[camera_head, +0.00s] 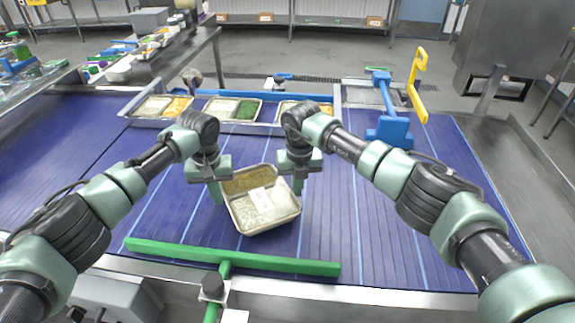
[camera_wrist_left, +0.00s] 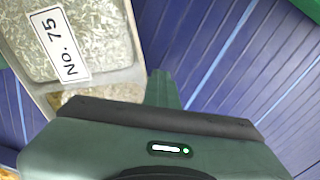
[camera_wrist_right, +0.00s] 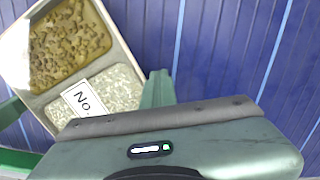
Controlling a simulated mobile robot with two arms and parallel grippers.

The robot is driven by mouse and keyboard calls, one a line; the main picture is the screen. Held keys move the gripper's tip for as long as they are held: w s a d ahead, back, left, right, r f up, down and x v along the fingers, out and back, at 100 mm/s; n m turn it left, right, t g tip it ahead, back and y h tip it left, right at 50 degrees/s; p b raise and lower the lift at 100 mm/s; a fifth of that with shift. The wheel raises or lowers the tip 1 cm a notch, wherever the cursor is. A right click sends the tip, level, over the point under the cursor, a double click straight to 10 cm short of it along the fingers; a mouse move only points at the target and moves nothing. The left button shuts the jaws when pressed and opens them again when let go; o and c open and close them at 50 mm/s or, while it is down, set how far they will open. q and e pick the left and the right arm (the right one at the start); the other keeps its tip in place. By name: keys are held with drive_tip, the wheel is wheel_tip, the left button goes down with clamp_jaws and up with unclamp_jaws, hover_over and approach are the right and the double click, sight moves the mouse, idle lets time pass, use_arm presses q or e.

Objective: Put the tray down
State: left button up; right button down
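The tray (camera_head: 238,222) is a pale two-compartment tray between my two grippers over the blue belt, turned slightly. One compartment holds brown food (camera_wrist_right: 70,45), the other white rice (camera_wrist_right: 112,88). A white label reading "No. 75" (camera_wrist_left: 60,45) lies across it. My left gripper (camera_head: 217,192) is at the tray's left rim and my right gripper (camera_head: 297,184) at its right rim. Each looks shut on the rim; each wrist view shows just one finger against the tray's edge. I cannot tell how high the tray is above the belt.
A green bar (camera_head: 230,257) crosses the belt's near edge. Several filled trays (camera_head: 233,108) stand in a row at the back. The blue belt (camera_head: 345,235) is bare around the tray.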

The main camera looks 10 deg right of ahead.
use_arm(q)
drive_tip(key=o, duration=0.4)
drive_tip(key=shift+a, duration=0.4)
drive_tip(key=shift+c, duration=0.2)
use_arm(e)
drive_tip(key=shift+d, duration=0.45)
use_arm(q)
drive_tip(key=shift+a, duration=0.2)
use_arm(e)
drive_tip(key=shift+d, duration=0.15)
use_arm(q)
drive_tip(key=shift+a, duration=0.1)
use_arm(e)
drive_tip(key=c, duration=1.8)
unclamp_jaws()
drive_tip(key=shift+d, duration=0.15)
drive_tip(key=shift+o, duration=0.2)
use_arm(q)
wheel_tip(320, 180, up, 12)
drive_tip(key=shift+s, duration=0.4)
use_arm(e)
wheel_tip(320, 180, up, 12)
drive_tip(key=shift+s, duration=0.45)
use_arm(q)
drive_tip(key=shift+f, duration=0.1)
use_arm(e)
drive_tip(key=shift+f, duration=0.15)
